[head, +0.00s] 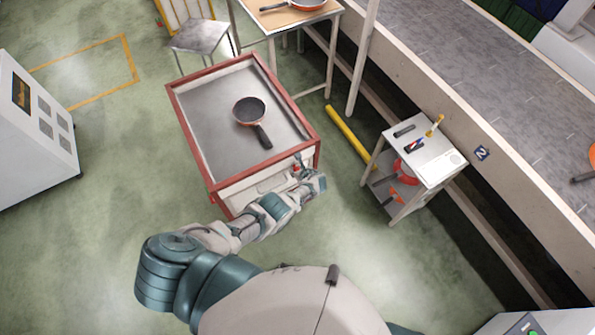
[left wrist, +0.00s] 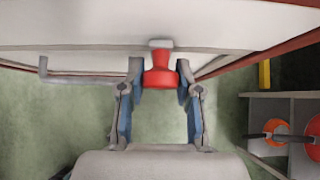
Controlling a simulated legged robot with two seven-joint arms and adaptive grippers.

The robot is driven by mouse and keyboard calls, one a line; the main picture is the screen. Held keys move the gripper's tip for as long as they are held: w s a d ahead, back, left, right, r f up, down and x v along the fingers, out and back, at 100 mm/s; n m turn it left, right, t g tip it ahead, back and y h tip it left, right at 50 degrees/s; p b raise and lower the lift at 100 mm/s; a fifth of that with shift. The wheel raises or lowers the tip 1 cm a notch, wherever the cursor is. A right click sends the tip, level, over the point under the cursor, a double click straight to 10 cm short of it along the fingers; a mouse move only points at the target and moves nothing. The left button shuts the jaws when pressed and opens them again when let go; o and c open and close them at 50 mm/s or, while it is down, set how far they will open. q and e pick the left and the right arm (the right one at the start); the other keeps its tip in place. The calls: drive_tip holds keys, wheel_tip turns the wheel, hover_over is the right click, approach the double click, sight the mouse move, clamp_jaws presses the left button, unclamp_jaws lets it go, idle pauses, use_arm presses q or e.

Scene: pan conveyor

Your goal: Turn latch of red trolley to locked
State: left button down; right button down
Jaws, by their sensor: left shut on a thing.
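The red trolley (head: 190,138) has a red rim and a grey top, with an orange-and-black pan (head: 250,112) lying on it. Its latch is a red knob (left wrist: 161,76) on the near panel, below a small grey tab, and in the head view (head: 296,168) it shows only as a small red spot. My left gripper (left wrist: 160,70) has a finger on each side of the knob and is shut on it; it also shows in the head view (head: 303,174) at the trolley's near right corner. The knob's locked or unlocked state cannot be told. My right gripper is out of view.
A small white side table (head: 437,165) with tools stands right of the trolley. A yellow bar (head: 348,136) lies between them. The conveyor (head: 470,115) runs along the right. A wooden-topped table (head: 290,17) stands behind. Open floor lies left of the trolley.

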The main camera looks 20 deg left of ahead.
use_arm(q)
drive_tip(key=shift+w+a+r, duration=0.2)
drive_tip(key=shift+w+r, duration=0.15)
drive_tip(key=c, duration=0.8)
unclamp_jaws()
drive_tip(key=shift+s+f, duration=0.1)
drive_tip(key=shift+f, duration=0.05)
drive_tip(key=shift+s+d, duration=0.1)
drive_tip(key=v, duration=1.1)
drive_tip(key=shift+s+d+r, duration=0.1)
drive_tip(key=shift+d+r, duration=0.15)
drive_tip(key=shift+f, duration=0.1)
